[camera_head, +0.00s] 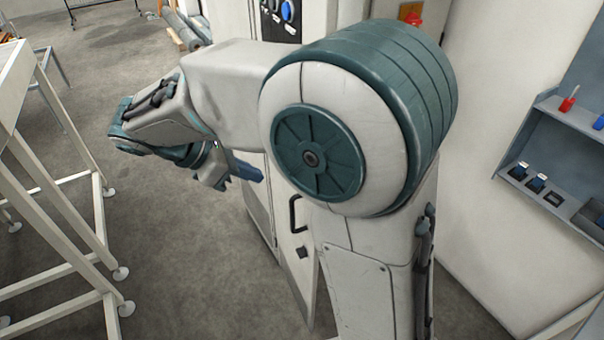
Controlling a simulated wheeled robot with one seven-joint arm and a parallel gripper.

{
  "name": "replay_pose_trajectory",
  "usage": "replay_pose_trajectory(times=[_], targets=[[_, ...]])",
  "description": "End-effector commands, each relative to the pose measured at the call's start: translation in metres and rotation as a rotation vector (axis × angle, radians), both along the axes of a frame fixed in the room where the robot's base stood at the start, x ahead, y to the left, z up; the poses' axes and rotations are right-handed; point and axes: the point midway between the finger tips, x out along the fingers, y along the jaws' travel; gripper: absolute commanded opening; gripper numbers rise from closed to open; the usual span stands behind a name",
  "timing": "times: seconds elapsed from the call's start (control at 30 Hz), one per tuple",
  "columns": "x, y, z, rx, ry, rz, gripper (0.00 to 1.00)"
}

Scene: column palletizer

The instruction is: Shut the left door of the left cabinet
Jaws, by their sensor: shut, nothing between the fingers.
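A tall pale cabinet (335,12) stands behind my arm, and my arm hides much of it. A dark control panel (281,20) with a blue knob is on its upper part. Lower down, a pale door (301,268) with a black handle (295,214) shows left of my arm. A narrow pale panel (258,204) shows left of that door. I cannot tell which door is the left one or how far it stands open. My gripper (250,172), with blue fingers, is shut and empty, beside the narrow panel; contact cannot be told.
A white metal frame stand (100,240) fills the left side. A blue-grey shelf unit (560,120) with small red and blue items is on the right wall. The grey floor (185,260) between the stand and the cabinet is clear. A red button (413,19) shows at the top.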

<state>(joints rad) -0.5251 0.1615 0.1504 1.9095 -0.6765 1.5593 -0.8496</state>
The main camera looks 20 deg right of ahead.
Motion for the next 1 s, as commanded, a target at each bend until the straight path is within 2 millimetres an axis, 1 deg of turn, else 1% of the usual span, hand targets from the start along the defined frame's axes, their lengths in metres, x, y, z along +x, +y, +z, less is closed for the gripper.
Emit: replay_pose_trajectory(times=[0.17, 0.5, 0.53, 0.6, 0.73, 0.83, 1.0], targets=[[0.002, -0.018, -0.017, -0.001, 0.002, -0.004, 0.00], [0.008, -0.069, -0.068, 0.000, 0.003, -0.006, 0.00], [0.008, -0.073, -0.069, 0.001, 0.002, -0.006, 0.00], [0.011, -0.086, -0.066, 0.002, -0.001, -0.007, 0.00], [0.013, -0.100, -0.067, 0.003, -0.002, -0.006, 0.00], [0.014, -0.106, -0.068, 0.002, -0.002, -0.005, 0.00], [0.014, -0.109, -0.069, 0.003, -0.002, -0.004, 0.00]])
